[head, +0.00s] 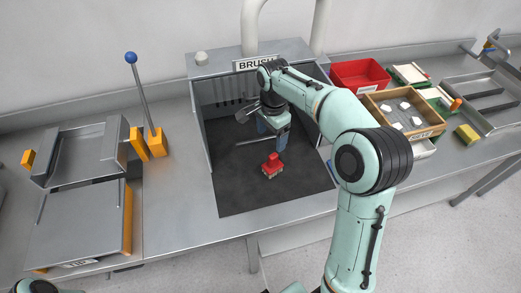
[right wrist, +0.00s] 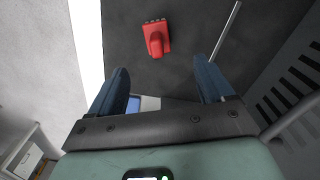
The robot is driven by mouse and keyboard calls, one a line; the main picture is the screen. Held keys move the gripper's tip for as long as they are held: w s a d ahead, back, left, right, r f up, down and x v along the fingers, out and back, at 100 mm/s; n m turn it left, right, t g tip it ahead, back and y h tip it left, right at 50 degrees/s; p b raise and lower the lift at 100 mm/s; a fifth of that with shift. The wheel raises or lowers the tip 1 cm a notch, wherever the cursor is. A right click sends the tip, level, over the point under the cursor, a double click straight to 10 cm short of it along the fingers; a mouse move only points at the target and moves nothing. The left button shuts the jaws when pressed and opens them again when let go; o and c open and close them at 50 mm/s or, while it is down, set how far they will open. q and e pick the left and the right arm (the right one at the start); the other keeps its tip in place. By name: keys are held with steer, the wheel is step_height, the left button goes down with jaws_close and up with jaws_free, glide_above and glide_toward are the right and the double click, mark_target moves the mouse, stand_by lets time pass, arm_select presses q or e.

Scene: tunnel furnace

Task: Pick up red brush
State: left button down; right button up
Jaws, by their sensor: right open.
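The red brush (head: 272,165) lies on the dark floor of the booth labelled BRUSH, with its red handle up and a pale bristle base below. In the right wrist view the red brush (right wrist: 156,38) is ahead of the fingertips, a little left of the middle between them. My right gripper (head: 273,138) is inside the booth, behind the brush in the head view, and apart from it. In the right wrist view its two blue fingers (right wrist: 163,80) are spread with nothing between them. My left gripper is not clearly in view.
A thin metal rod (head: 254,141) lies on the booth floor behind the brush. The booth (head: 205,140) has side walls and a slotted back. A red bin (head: 358,74) and a wooden tray (head: 405,133) stand to the right. Metal trays and a blue-knobbed lever (head: 142,95) are left.

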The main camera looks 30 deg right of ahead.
mark_target(273, 155)
steer(key=shift+f, duration=0.3)
steer(key=f, duration=0.4)
steer(key=f+b, duration=0.1)
steer(key=f, duration=0.1)
steer(key=shift+s+f, duration=0.4)
steer(key=shift+d+f, duration=0.2)
steer(key=shift+f, duration=1.25)
steer(key=shift+d+f, duration=0.2)
steer(key=shift+f, duration=1.2)
steer(key=c, duration=1.2)
